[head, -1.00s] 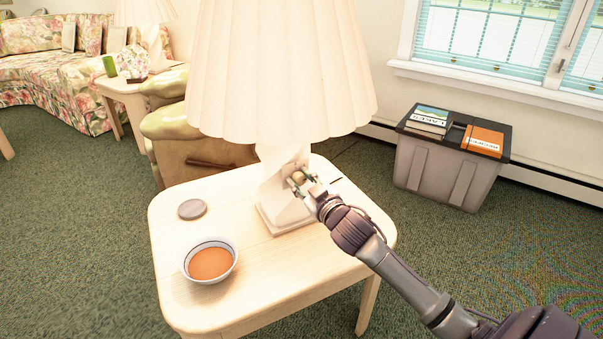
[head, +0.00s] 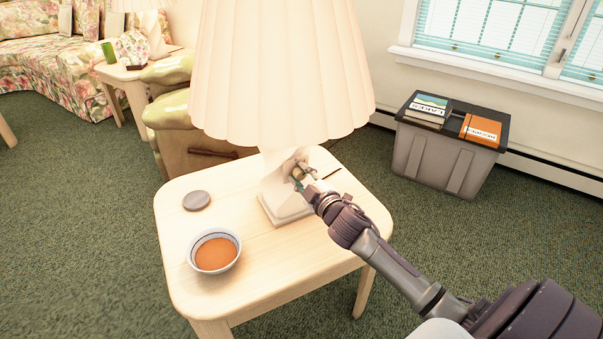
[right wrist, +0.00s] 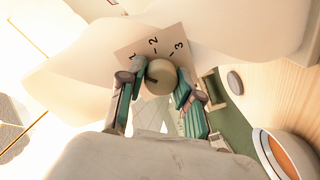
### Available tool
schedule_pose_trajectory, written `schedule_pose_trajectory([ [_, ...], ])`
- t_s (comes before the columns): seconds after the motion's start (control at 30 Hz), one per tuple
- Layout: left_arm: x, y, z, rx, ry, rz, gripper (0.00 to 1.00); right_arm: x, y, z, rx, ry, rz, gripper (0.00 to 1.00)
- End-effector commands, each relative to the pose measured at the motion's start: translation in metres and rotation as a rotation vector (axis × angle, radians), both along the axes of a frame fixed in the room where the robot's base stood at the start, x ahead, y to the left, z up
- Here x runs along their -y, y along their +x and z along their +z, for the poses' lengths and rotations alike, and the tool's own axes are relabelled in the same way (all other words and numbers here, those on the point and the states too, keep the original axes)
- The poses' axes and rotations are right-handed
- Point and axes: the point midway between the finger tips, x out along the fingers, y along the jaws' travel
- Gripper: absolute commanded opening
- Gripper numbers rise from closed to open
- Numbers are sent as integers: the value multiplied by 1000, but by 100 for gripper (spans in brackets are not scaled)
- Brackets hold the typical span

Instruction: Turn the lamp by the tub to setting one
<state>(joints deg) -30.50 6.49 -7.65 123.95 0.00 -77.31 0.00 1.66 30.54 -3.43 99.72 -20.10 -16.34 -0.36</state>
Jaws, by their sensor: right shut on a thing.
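A lamp with a cream pleated shade (head: 283,70) and a twisted pale base (head: 285,207) stands upright on a light wooden side table (head: 250,285). In the right wrist view a round beige knob (right wrist: 159,77) sits on the lamp base, before a tan plate (right wrist: 165,44) marked 1, 2 and 3. My right gripper (head: 302,177) reaches in from the right. Its fingers (right wrist: 157,90) are shut on the knob, one on each side. A small dark mark shows on the knob; I cannot tell which number it points to. My left gripper is not in view.
A grey tub (head: 440,160) with a dark lid and books stands on the carpet at right, under the window. On the table are a bowl of orange soup (head: 215,253) and a grey disc (head: 196,201). An armchair (head: 185,125) stands behind. The table's front right is clear.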

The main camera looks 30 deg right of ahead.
Motion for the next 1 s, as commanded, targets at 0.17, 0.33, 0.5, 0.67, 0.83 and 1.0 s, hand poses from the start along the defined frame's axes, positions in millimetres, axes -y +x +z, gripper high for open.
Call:
schedule_pose_trajectory([
  [0.17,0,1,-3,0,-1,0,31,-1,0,-1,-2,-9,2,0],
  [0.33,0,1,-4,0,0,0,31,-1,0,-1,-2,-8,2,0],
  [0.5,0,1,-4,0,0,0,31,-1,0,-1,-2,-8,2,44],
  [0.67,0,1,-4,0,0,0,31,-1,0,-1,-2,-8,2,59],
  [0.83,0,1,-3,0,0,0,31,0,0,0,-1,-8,1,59],
  [1.0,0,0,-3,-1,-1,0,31,-1,-8,-1,-3,-8,1,59],
])
